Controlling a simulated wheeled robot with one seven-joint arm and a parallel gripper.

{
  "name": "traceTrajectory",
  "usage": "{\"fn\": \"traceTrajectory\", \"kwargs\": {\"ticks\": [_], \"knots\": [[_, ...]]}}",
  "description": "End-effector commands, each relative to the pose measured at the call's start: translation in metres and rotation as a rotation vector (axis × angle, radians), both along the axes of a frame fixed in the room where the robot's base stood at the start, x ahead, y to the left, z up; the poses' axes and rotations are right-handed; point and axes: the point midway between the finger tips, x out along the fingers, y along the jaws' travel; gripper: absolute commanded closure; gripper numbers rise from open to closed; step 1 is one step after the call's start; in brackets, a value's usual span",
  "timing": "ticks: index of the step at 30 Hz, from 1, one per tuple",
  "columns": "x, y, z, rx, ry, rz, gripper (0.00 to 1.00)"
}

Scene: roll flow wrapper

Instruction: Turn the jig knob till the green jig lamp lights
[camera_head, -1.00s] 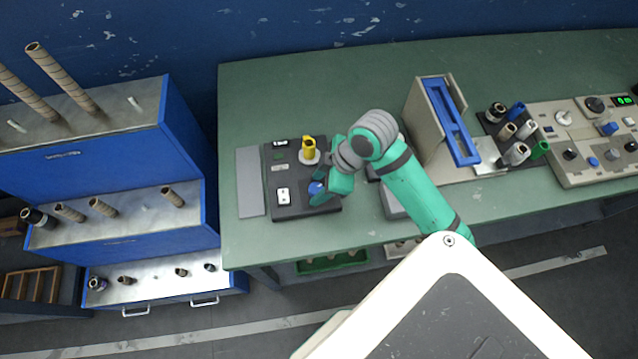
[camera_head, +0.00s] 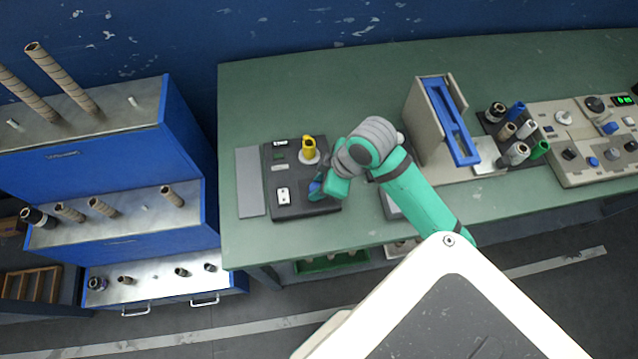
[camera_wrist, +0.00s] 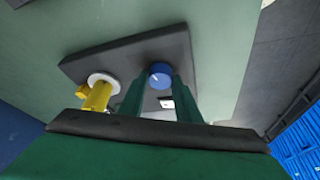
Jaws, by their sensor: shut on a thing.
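The jig box (camera_head: 300,208) is a dark grey panel on the left part of the green bench. A blue knob (camera_head: 315,188) sits at its right front, partly hidden by my gripper (camera_head: 325,187). In the wrist view the blue knob (camera_wrist: 160,76) with a white mark lies between the two green fingers of my gripper (camera_wrist: 160,85), which is shut on it. A yellow part (camera_head: 309,148) stands on a white disc at the back of the box; it also shows in the wrist view (camera_wrist: 97,97). A small dark green patch (camera_head: 279,155) on the box shows no bright light.
A grey plate (camera_head: 250,182) lies left of the box. A beige stand with a blue frame (camera_head: 452,125), several rolls and a control panel (camera_head: 590,165) are to the right. A blue stepped rack (camera_head: 110,170) stands left of the bench.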

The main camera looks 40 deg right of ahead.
Motion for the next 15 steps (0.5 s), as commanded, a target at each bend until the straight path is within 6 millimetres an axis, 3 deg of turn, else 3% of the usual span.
{"fn": "traceTrajectory", "kwargs": {"ticks": [15], "knots": [[-0.0015, 0.0045, 0.0004, 0.001, 0.000, -0.384, 0.92]]}}
